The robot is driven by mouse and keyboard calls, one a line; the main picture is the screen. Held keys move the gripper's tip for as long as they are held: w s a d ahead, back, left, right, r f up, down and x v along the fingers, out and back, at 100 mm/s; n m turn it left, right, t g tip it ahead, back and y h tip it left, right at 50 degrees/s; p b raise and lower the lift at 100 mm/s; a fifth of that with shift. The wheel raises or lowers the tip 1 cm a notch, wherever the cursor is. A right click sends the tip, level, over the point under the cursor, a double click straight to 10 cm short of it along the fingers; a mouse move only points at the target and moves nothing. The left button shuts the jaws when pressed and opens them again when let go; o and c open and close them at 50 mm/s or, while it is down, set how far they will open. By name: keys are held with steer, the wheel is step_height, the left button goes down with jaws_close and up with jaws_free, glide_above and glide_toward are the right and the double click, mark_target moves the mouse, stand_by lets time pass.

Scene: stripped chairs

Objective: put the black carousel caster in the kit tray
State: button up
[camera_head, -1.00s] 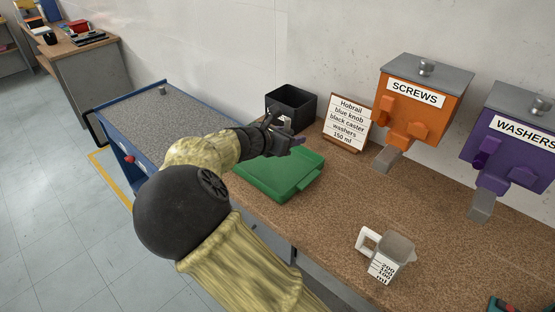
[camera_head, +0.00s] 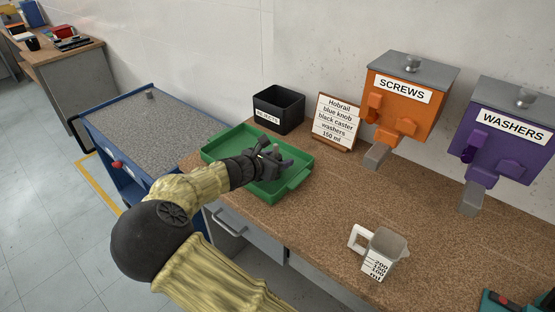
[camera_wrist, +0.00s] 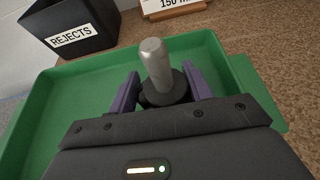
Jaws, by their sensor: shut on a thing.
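My gripper (camera_head: 272,160) is over the green kit tray (camera_head: 222,150), inside its outline in the head view. In the wrist view my gripper (camera_wrist: 163,88) has its purple fingers shut on the black caster (camera_wrist: 156,66). The caster's grey metal stem points up, and its dark round collar sits between the fingers. The caster's lower part is hidden behind the gripper. The tray floor (camera_wrist: 95,85) shows bare around it. I cannot tell whether the caster touches the tray floor.
A black rejects box (camera_head: 279,108) stands behind the tray, beside a sign card (camera_head: 335,118). Orange screws (camera_head: 402,95) and purple washers (camera_head: 508,140) dispensers stand at the right. A measuring jug (camera_head: 384,254) is at the front right. A blue cart (camera_head: 150,130) adjoins the left.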

steer(key=o, duration=1)
steer(key=v, duration=1.2)
steer(key=shift+r, duration=0.1)
